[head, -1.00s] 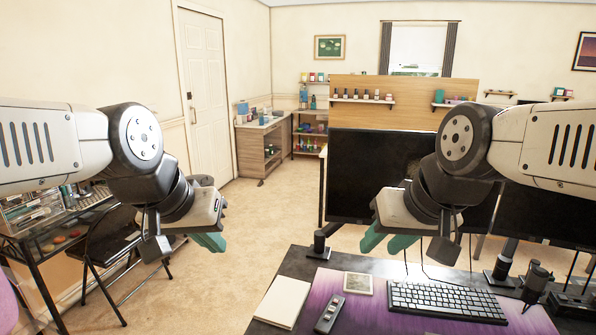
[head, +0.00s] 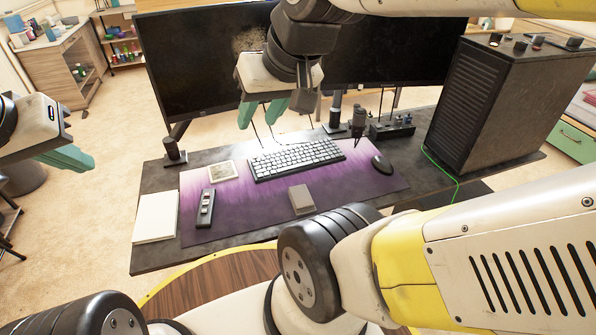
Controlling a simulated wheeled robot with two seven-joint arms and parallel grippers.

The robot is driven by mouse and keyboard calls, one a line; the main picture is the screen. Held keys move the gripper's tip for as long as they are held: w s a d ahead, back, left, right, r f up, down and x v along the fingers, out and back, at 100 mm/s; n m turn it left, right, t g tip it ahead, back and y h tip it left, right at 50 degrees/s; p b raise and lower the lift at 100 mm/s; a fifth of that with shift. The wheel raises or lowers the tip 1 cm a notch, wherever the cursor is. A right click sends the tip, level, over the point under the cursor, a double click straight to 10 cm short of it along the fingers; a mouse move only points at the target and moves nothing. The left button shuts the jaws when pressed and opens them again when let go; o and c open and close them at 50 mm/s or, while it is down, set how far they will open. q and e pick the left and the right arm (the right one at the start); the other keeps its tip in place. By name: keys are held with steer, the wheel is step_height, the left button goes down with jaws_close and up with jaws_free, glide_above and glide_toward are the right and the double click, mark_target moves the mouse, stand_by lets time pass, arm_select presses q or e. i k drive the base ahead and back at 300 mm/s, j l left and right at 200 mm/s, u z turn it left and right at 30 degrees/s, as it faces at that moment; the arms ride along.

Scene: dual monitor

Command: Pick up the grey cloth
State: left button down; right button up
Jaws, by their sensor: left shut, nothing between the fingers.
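A small grey folded piece (head: 301,199), which looks like the grey cloth, lies on the purple desk mat (head: 330,210), below the keyboard. My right gripper (head: 262,112) has teal fingers with a gap between them. It is open and empty, in front of the left monitor and up and left of the cloth in the picture. My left gripper (head: 70,158) is shut and empty, off the left side of the desk, far from the cloth.
A keyboard (head: 296,159), a mouse (head: 382,165), a remote (head: 206,208), a square card (head: 223,171) and a white notebook (head: 155,217) lie on the dark desk. Monitors (head: 200,65) stand behind. A computer tower (head: 487,105) stands at the right. A smudge (head: 248,40) marks the left monitor.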

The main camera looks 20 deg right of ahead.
mark_target(300, 199)
steer(key=z, duration=1.05)
